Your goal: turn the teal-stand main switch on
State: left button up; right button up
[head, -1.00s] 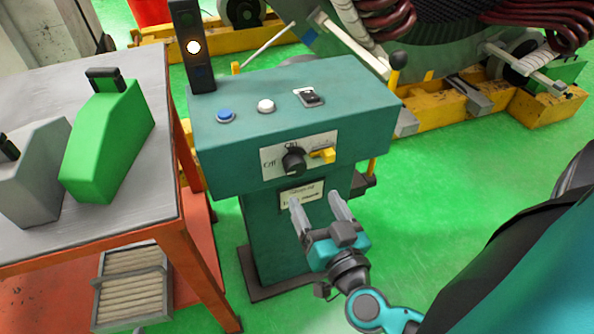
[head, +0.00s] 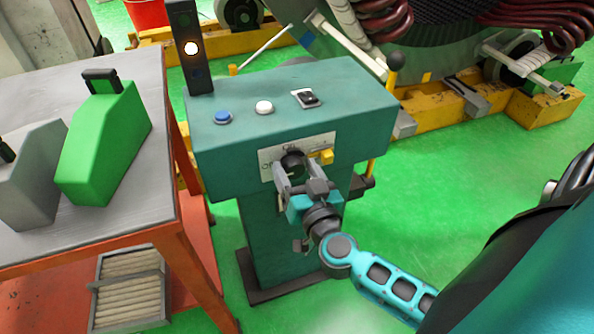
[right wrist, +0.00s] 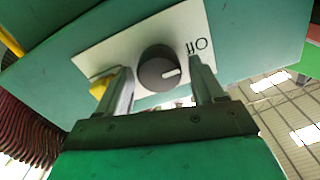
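The teal stand (head: 240,145) stands in the middle of the head view, with a white switch plate on its front face. The black rotary main switch (head: 292,161) sits on that plate. In the right wrist view the knob (right wrist: 157,68) shows a white mark pointing toward the "Off" label (right wrist: 197,46). My right gripper (head: 293,179) is open in front of the knob, its fingers on either side of it; it also shows in the right wrist view (right wrist: 160,92). I cannot tell whether the fingers touch the knob. My left gripper is not in view.
A yellow lever (head: 326,157) sits on the plate beside the knob. A blue button (head: 223,117), a white button (head: 264,107) and a black switch (head: 305,98) are on top. A table (head: 130,215) with green and grey blocks stands left. Green floor is clear at right.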

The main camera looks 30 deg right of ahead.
jog(key=c, duration=0.9)
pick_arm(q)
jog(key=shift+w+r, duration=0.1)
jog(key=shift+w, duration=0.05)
